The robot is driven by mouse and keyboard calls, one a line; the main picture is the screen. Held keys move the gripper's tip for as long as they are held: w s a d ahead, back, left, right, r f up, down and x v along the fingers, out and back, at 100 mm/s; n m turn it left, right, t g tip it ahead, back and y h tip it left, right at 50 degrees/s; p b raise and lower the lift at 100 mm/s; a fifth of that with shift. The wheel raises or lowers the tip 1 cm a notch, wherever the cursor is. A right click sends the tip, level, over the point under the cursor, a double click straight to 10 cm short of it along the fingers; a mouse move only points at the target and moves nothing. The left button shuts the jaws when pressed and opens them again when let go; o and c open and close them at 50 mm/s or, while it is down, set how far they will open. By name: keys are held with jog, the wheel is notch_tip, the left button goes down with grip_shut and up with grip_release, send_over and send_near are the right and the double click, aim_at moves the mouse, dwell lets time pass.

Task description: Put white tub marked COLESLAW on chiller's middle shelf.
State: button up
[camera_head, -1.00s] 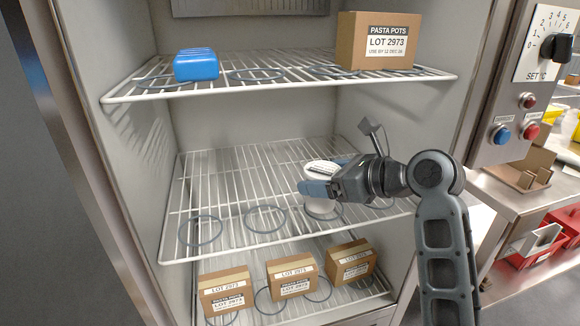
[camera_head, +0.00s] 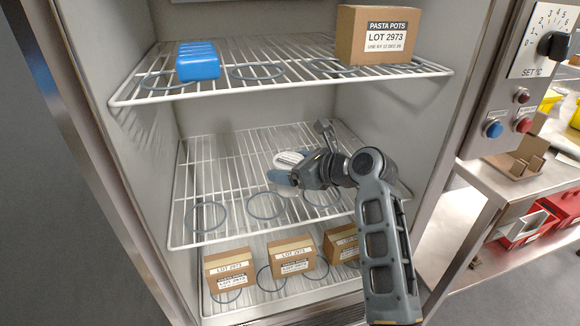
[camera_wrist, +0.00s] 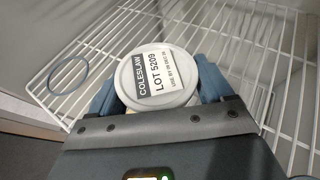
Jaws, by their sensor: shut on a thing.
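The white tub (camera_wrist: 157,80) shows its round lid in the wrist view, with a label reading COLESLAW, LOT 5209. My gripper (camera_wrist: 157,92) is shut on the tub, with a blue finger on each side. In the head view the tub (camera_head: 288,157) is partly hidden by my gripper (camera_head: 287,174). Both are inside the chiller at the middle shelf (camera_head: 225,175), over its right-of-centre part. I cannot tell whether the tub's base touches the wires.
Dark rings mark spots on the shelves. The top shelf (camera_head: 280,78) holds a blue block (camera_head: 197,62) and a PASTA POTS box (camera_head: 377,36). Three boxes, one of them here (camera_head: 291,257), stand on the bottom shelf. The middle shelf's left side is clear.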

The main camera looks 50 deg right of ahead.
jog(key=shift+f+b, duration=0.25)
jog(key=shift+b, duration=0.05)
jog(key=o, duration=1.7)
jog(key=shift+r, duration=0.1)
jog(key=shift+r, duration=0.15)
jog(key=shift+r+p, duration=0.1)
jog(key=shift+p, duration=0.25)
jog(key=shift+b+v, duration=2.8)
jog(key=shift+v, duration=3.2)
